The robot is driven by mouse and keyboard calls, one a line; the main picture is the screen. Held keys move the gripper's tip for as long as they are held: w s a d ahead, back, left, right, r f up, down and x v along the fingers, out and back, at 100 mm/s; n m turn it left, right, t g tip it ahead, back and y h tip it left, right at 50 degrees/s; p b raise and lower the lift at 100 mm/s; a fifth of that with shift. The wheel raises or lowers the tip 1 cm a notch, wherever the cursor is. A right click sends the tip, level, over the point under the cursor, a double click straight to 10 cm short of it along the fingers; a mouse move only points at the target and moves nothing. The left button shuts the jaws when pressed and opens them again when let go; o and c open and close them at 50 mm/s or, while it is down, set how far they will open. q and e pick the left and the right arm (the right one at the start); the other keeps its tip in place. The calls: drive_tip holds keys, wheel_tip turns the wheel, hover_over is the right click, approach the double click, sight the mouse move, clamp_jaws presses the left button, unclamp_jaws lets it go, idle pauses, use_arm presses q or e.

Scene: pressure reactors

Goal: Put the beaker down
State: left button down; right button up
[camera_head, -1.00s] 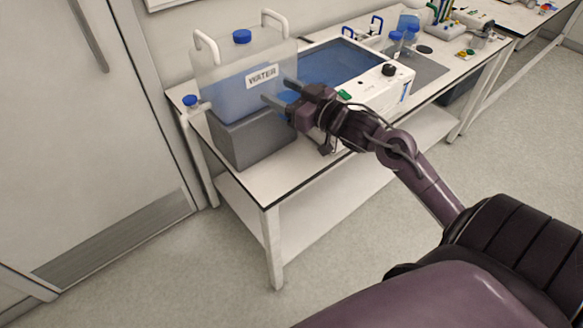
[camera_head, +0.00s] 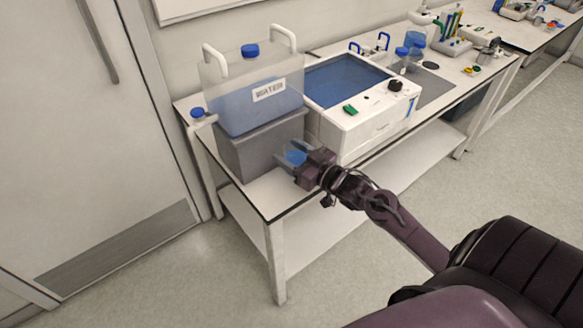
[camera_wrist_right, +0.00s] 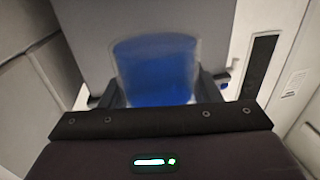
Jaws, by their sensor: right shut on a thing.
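A clear beaker with blue liquid (camera_head: 293,158) is held in my right gripper (camera_head: 291,163), at the front of the white table in front of the grey block. In the right wrist view the beaker (camera_wrist_right: 155,72) stands upright between the two fingers (camera_wrist_right: 160,88), which are shut on it from both sides. The beaker's base is hidden by the gripper, so I cannot tell whether it touches the table top (camera_head: 262,193). My left gripper is not in view.
A grey block (camera_head: 262,147) carries the water container (camera_head: 250,95) just behind the beaker. A white water bath (camera_head: 365,122) stands to the right. Bare table top lies along the front edge. More beakers (camera_head: 402,58) stand farther back.

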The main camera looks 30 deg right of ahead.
wheel_tip(320, 180, down, 4)
drive_tip(key=shift+f, duration=0.1)
drive_tip(key=shift+f+p, duration=0.25)
drive_tip(key=shift+p, duration=0.05)
drive_tip(key=shift+f, duration=0.25)
drive_tip(key=shift+f, duration=0.2)
drive_tip(key=o, duration=1.1)
